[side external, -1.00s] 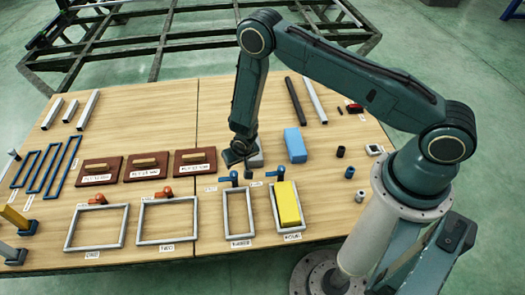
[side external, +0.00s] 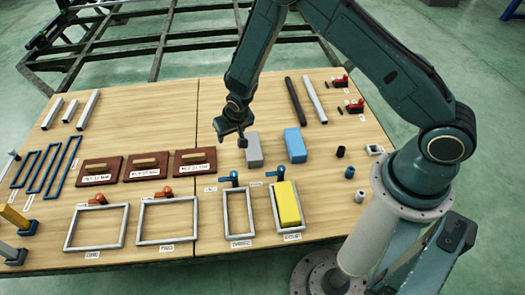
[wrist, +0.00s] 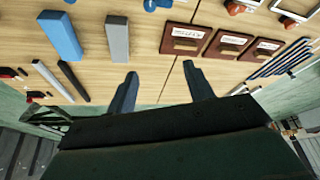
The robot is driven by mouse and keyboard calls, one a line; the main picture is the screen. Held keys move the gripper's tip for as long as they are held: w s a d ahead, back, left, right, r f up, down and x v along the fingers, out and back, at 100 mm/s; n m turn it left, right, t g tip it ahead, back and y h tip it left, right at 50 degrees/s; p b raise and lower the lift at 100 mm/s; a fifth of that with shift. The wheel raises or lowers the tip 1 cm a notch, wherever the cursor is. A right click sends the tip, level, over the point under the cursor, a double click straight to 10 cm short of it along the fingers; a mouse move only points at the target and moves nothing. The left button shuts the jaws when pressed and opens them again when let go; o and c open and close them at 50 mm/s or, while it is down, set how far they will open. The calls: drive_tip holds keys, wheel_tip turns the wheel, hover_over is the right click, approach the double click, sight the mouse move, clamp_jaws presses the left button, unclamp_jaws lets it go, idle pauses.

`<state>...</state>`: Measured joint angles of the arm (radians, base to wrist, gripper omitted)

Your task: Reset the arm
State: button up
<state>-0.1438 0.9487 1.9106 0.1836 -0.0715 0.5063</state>
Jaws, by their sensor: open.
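My gripper (side external: 231,137) is above the middle of the wooden table (side external: 130,105), left of a grey block (side external: 254,151) and apart from it. In the wrist view my gripper (wrist: 160,85) shows two dark fingers spread wide with only table between them. The grey block (wrist: 117,38) and a blue block (wrist: 62,36) lie beyond the fingers on the left there. The blue block (side external: 295,146) stands right of the grey one in the side view. Nothing is held.
A yellow block (side external: 288,204) lies within a grey rectangular frame at the front. Several brown boards with handles (side external: 195,163) lie left of my gripper. Dark and silver bars (side external: 314,99) lie at the back right. A dark metal chassis (side external: 140,40) stands behind the table.

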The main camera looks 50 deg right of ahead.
drive_tip(key=s+d+r+n, duration=0.1)
drive_tip(key=s+r, duration=0.3)
drive_tip(key=r, duration=0.9)
drive_tip(key=s+d+r, duration=0.1)
drive_tip(key=s+r, duration=0.3)
drive_tip(key=r, duration=0.9)
drive_tip(key=s+r+n, duration=0.1)
drive_tip(key=s+r, duration=0.2)
drive_tip(key=s, duration=0.5)
drive_tip(key=s+r+n+y, duration=0.1)
drive_tip(key=s+r, duration=0.3)
drive_tip(key=s, duration=0.4)
drive_tip(key=s+r+n+t, duration=0.1)
drive_tip(key=s+r, duration=0.3)
drive_tip(key=s, duration=0.4)
drive_tip(key=shift+s+d+y, duration=0.15)
drive_tip(key=shift+d+y, duration=0.05)
drive_tip(key=shift+y, duration=0.1)
